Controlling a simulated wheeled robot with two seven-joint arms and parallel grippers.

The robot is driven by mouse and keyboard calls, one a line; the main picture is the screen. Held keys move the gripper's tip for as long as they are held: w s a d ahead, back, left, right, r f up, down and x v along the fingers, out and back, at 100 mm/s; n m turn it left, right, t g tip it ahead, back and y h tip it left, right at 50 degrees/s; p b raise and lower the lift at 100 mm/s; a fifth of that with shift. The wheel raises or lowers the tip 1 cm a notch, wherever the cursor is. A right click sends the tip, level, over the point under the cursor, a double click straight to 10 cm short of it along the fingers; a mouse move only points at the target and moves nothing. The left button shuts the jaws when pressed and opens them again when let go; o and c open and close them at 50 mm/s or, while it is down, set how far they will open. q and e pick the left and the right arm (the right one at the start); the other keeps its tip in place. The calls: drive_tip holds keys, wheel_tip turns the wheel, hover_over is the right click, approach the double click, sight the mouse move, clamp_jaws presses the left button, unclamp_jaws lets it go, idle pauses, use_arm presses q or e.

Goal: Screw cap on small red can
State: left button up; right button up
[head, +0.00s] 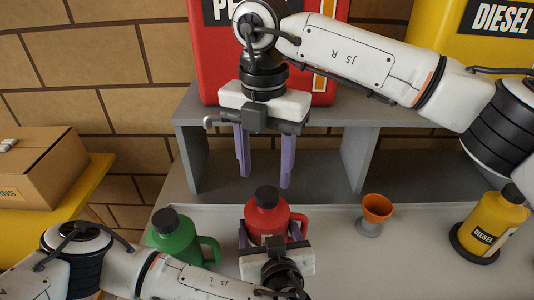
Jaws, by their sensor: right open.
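The small red can (266,222) stands upright on the grey bench, its handle to the right. A black cap (267,197) sits on top of it; how tight it is I cannot tell. My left gripper (269,230) comes in from the front, with a purple finger on each side of the can's body, shut on it; the gripper hides the can's lower front. My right gripper (265,180) is open and empty, pointing down above the cap, its two purple fingers wide apart and clear of it.
A green can (178,238) with a black cap stands left of the red can. An orange funnel (376,209) and a yellow diesel can (490,226) stand to the right. A grey shelf (358,160) behind carries large red (210,60) and yellow (430,35) cans. A cardboard box (45,165) is far left.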

drive_tip(key=n, duration=0.4)
drive_tip(key=shift+r+n, duration=0.15)
drive_tip(key=shift+n, duration=0.15)
drive_tip(key=n, duration=0.4)
drive_tip(key=shift+r, duration=0.1)
drive_tip(key=n, duration=0.4)
drive_tip(key=shift+r+n, duration=0.15)
drive_tip(key=shift+n, duration=0.15)
drive_tip(key=n, duration=0.4)
drive_tip(key=shift+r, duration=0.1)
drive_tip(key=n, duration=0.4)
drive_tip(key=shift+r, duration=0.15)
drive_tip(key=n, duration=0.4)
drive_tip(key=shift+r+n, duration=0.15)
drive_tip(key=shift+n, duration=0.15)
drive_tip(key=n, duration=0.6)
drive_tip(key=shift+w+d+r, duration=0.1)
drive_tip(key=shift+w+r, duration=0.05)
drive_tip(key=shift+r, duration=0.05)
drive_tip(key=n, duration=0.4)
drive_tip(key=shift+d+r, duration=0.1)
